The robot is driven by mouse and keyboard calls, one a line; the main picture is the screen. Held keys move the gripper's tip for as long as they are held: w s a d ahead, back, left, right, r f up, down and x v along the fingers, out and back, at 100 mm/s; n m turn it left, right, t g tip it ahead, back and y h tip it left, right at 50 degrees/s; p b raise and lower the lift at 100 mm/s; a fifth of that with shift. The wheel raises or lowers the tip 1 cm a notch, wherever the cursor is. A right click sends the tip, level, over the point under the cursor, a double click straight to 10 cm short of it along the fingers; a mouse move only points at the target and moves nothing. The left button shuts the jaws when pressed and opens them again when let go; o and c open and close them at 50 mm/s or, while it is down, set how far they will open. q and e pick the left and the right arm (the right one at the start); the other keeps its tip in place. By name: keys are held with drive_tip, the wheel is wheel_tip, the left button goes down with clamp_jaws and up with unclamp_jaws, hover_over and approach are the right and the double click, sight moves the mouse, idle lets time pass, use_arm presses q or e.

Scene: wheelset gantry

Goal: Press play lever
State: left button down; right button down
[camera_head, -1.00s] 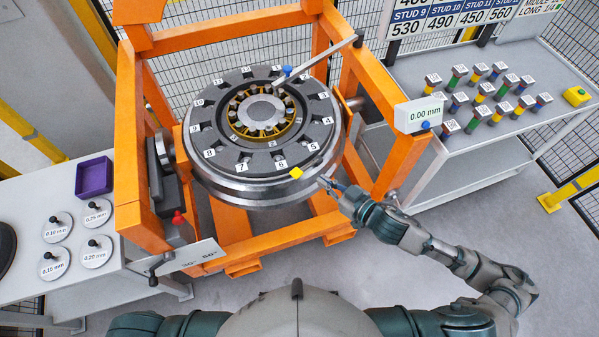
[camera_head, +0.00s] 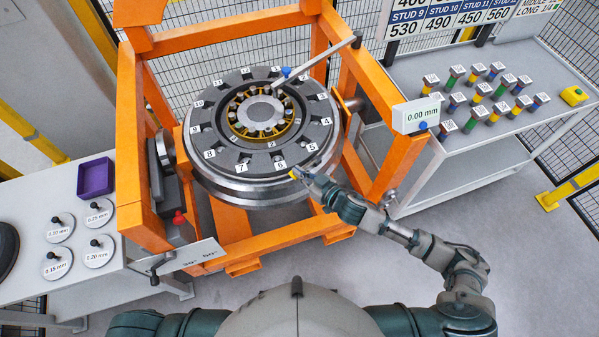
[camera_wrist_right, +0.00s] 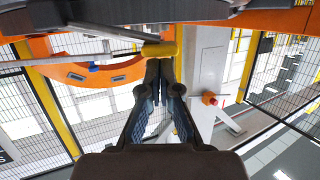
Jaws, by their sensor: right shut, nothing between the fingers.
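The wheelset (camera_head: 262,135) lies flat in the orange gantry, with numbered slots on its face. A yellow block (camera_head: 293,174), which looks like the play lever's end, is at its near right rim, partly hidden by my right gripper. In the right wrist view the yellow end (camera_wrist_right: 162,50) sits on a grey bar (camera_wrist_right: 112,33). My right gripper (camera_head: 300,172) is shut and empty, its tips at the yellow end; it also shows in the right wrist view (camera_wrist_right: 160,66). I cannot tell if they touch. My left gripper is out of view.
A display (camera_head: 417,114) reading 0.00 mm is on the gantry's right post (camera_head: 408,160). The right table (camera_head: 440,165) holds several colored studs and a yellow block. The left table has a purple tray (camera_head: 95,178) and several labelled discs (camera_head: 98,213).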

drive_tip(key=f, duration=0.1)
drive_tip(key=f+n, duration=0.1)
drive_tip(key=s+a+f+n, duration=0.1)
drive_tip(key=shift+f+t+h, duration=0.15)
drive_tip(key=shift+t+h, duration=0.15)
drive_tip(key=shift+h, duration=0.1)
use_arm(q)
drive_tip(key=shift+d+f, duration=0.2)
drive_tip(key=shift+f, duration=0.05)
use_arm(e)
drive_tip(key=shift+d+f, duration=0.1)
